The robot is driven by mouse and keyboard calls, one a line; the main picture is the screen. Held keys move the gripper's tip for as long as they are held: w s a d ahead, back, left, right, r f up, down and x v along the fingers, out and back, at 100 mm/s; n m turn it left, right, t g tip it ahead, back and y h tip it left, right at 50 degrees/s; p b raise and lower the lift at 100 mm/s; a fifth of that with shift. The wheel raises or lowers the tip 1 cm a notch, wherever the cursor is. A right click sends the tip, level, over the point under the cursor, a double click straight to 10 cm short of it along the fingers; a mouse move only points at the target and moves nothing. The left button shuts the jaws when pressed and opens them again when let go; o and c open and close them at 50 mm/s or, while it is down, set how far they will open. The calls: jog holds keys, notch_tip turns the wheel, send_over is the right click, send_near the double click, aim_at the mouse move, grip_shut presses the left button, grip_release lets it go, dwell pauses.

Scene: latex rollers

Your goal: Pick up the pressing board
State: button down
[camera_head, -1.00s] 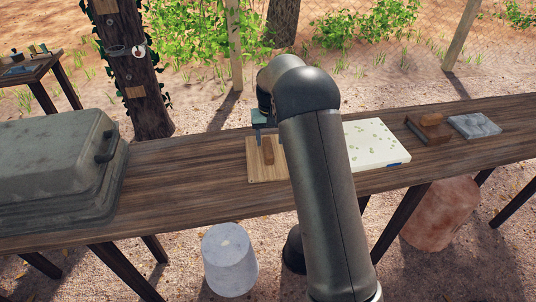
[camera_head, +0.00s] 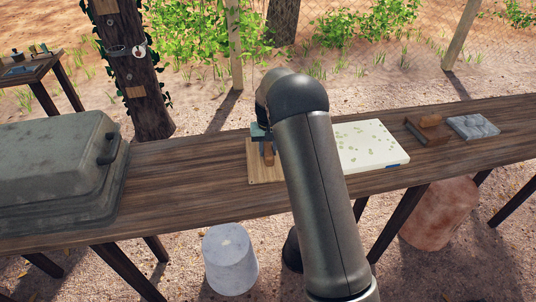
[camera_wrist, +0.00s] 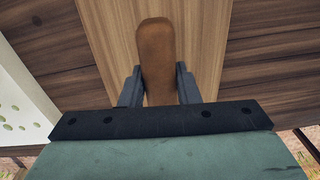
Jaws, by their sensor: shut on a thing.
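The pressing board (camera_head: 263,175) is a flat, light wooden board with an upright brown handle (camera_head: 268,157). It appears to lie flat on the long dark table, and my arm hides its right part. My gripper (camera_head: 265,146) is over the board, with its fingers down around the handle. In the wrist view the rounded brown handle (camera_wrist: 155,45) sits between the two dark fingers, and the board's pale grain (camera_wrist: 207,45) shows beneath. My gripper is shut on the handle.
A white green-spotted slab (camera_head: 372,145) lies right of the board. Further right are a brown block with a handle (camera_head: 430,130) and a grey slab (camera_head: 473,126). A large grey lidded metal box (camera_head: 55,165) fills the table's left. Bare table (camera_head: 185,180) separates it from the board.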

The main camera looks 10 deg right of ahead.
aim_at(269, 147)
jog(key=shift+r, duration=0.1)
jog(key=shift+w+r, duration=0.1)
jog(key=shift+r, duration=0.4)
notch_tip(269, 147, up, 2)
jog(key=shift+d+r+b, duration=0.15)
jog(key=shift+r+b, duration=0.05)
jog(key=shift+b, duration=0.2)
jog(key=s+d+r+b, duration=0.3)
jog(key=s+d+r, duration=0.5)
jog(key=d+r, duration=0.1)
jog(key=shift+s+d+r, duration=0.25)
jog(key=shift+s+d, duration=0.15)
jog(key=shift+d, duration=0.5)
